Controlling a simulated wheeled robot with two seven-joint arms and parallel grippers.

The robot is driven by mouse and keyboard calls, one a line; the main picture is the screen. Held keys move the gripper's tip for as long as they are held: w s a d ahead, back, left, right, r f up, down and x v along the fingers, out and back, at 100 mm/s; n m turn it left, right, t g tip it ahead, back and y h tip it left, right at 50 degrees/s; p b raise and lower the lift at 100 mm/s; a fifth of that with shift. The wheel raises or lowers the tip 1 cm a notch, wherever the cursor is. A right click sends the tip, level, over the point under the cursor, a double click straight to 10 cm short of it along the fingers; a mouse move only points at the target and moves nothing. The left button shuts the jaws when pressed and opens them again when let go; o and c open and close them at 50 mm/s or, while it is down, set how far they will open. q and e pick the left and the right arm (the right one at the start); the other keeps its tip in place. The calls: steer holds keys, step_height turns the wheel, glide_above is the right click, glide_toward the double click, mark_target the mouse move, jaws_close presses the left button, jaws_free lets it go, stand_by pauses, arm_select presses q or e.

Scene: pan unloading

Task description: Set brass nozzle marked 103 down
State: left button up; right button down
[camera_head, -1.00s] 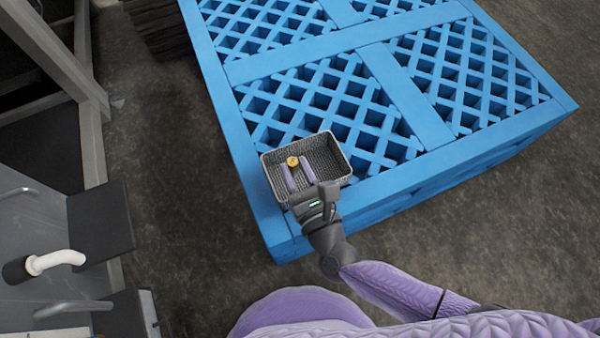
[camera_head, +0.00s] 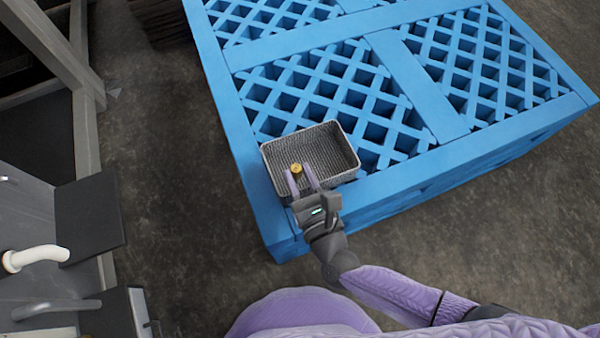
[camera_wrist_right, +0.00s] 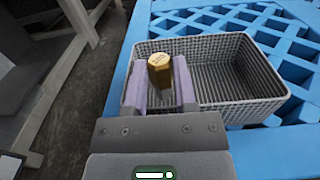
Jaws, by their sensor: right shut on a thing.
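The brass nozzle (camera_head: 296,168) is a small gold piece at the tips of my right gripper (camera_head: 303,178). In the right wrist view the nozzle (camera_wrist_right: 159,70) stands between the two lilac fingers (camera_wrist_right: 161,88), which are shut on it. The gripper is at the near left part of a grey woven basket (camera_head: 343,143), also in the right wrist view (camera_wrist_right: 262,70). I cannot tell whether the nozzle touches the basket floor. Its marking is not readable. My left gripper is not in view.
The basket stands on the near left corner of a large blue lattice pallet (camera_head: 400,85). The rest of the basket looks empty. A grey structure with a white pipe (camera_head: 38,256) stands at the left. Dark floor (camera_head: 165,165) lies between them.

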steer(key=shift+f, duration=0.25)
steer(key=shift+f, duration=0.25)
steer(key=shift+c, duration=2.1)
jaws_free()
